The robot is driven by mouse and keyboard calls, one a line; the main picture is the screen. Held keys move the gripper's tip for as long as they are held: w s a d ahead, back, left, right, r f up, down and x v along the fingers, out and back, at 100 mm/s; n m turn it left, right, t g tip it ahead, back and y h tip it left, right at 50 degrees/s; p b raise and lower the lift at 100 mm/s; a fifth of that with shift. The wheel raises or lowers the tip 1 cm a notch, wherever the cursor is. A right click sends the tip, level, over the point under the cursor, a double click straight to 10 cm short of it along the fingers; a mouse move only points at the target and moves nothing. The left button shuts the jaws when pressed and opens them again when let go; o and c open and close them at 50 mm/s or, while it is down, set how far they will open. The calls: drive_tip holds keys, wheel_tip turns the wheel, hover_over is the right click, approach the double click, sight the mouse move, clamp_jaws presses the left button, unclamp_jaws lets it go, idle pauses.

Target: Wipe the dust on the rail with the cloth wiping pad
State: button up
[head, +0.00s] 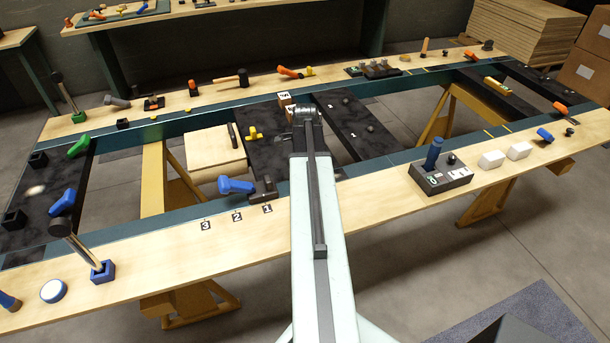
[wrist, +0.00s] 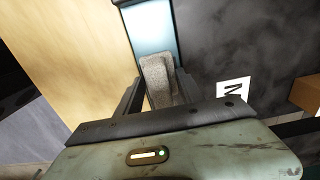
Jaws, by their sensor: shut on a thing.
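My gripper (wrist: 158,90) is shut on a grey, rough-looking cloth wiping pad (wrist: 158,76) in the wrist view. The pad sits between the two dark fingers, over the teal rail (wrist: 149,30). I cannot tell whether the pad touches it. No dust shows clearly on the bare part of the rail there. In the head view my arm reaches over the bench, its end near the far teal rail (head: 220,119). The fingers and pad are hidden there.
Wooden planks hold tools along the far side (head: 168,106) and near side (head: 190,250). A blue-handled control box (head: 443,180) stands right of my arm. A blue tool (head: 236,186) and yellow piece (head: 254,133) lie left of it. Open gaps separate the dark panels.

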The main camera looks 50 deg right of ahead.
drive_tip(key=shift+s+d+f, duration=0.1)
drive_tip(key=shift+s+d, duration=0.35)
drive_tip(key=shift+d, duration=0.2)
drive_tip(key=shift+s+d, duration=0.4)
drive_tip(key=shift+d, duration=0.25)
drive_tip(key=shift+s+d, duration=0.9)
drive_tip(key=shift+d, duration=0.6)
drive_tip(key=shift+s+d, duration=0.9)
drive_tip(key=shift+d, duration=0.6)
drive_tip(key=shift+s+d, duration=0.9)
drive_tip(key=shift+d, duration=0.6)
wheel_tip(320, 180, up, 6)
drive_tip(key=p, duration=0.6)
drive_tip(key=shift+r, duration=0.2)
wheel_tip(320, 180, up, 3)
drive_tip(key=p, duration=0.3)
drive_tip(key=shift+f, duration=0.1)
